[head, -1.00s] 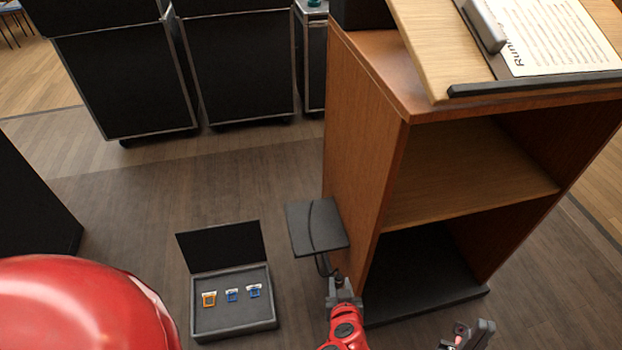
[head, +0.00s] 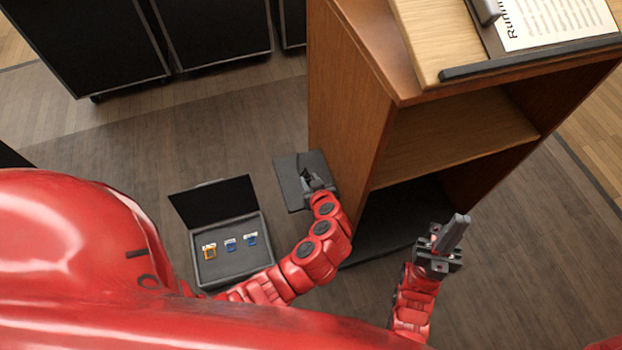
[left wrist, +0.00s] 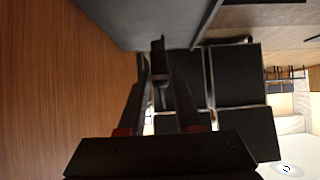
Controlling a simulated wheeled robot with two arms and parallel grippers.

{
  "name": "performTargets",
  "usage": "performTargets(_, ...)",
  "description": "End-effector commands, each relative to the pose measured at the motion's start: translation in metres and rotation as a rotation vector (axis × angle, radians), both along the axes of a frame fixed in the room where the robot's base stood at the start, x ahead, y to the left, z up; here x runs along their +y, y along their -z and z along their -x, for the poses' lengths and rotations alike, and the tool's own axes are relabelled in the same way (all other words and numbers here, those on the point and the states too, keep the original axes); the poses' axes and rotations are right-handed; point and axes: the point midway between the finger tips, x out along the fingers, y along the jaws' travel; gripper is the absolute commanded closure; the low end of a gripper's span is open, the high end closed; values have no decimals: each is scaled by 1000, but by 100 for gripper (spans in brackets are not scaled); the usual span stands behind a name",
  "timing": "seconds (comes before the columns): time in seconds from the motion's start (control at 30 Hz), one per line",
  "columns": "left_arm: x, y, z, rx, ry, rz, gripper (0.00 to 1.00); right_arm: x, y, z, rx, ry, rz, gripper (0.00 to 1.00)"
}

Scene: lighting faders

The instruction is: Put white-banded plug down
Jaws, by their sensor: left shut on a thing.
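My left gripper (head: 312,183) is at the small dark panel (head: 288,188) beside the lectern's left side. In the left wrist view (left wrist: 158,82) its fingers are shut on a small dark piece (left wrist: 158,55). No white band can be made out on this piece, so I cannot tell for sure that it is the white-banded plug. I cannot tell whether the piece touches the panel. My right gripper (head: 452,236) points upward in front of the lectern, with a grey bar-like part sticking up; whether it is open or shut is unclear.
The wooden lectern (head: 345,120) stands close to my left gripper. An open grey case (head: 232,268) with a black lid lies on the floor, holding one orange and two blue pieces with white tops. Black cabinets (head: 95,40) stand behind. Floor between is clear.

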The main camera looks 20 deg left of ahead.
Motion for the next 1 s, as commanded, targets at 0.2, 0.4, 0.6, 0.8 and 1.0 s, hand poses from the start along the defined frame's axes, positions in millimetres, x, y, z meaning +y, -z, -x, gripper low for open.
performTargets(0.2,1,1,-21,0,0,0,100,0,-3,0,0,0,0,100)
performTargets(0.4,1,32,-19,3,1,-2,100,0,-2,0,0,0,0,100)
performTargets(0.6,1,37,-20,-2,2,2,100,0,-2,0,0,0,0,100)
performTargets(0.8,1,39,-19,-1,2,0,100,0,2,0,0,0,0,100)
performTargets(1.0,1,44,-19,0,2,0,100,0,8,0,0,0,0,100)
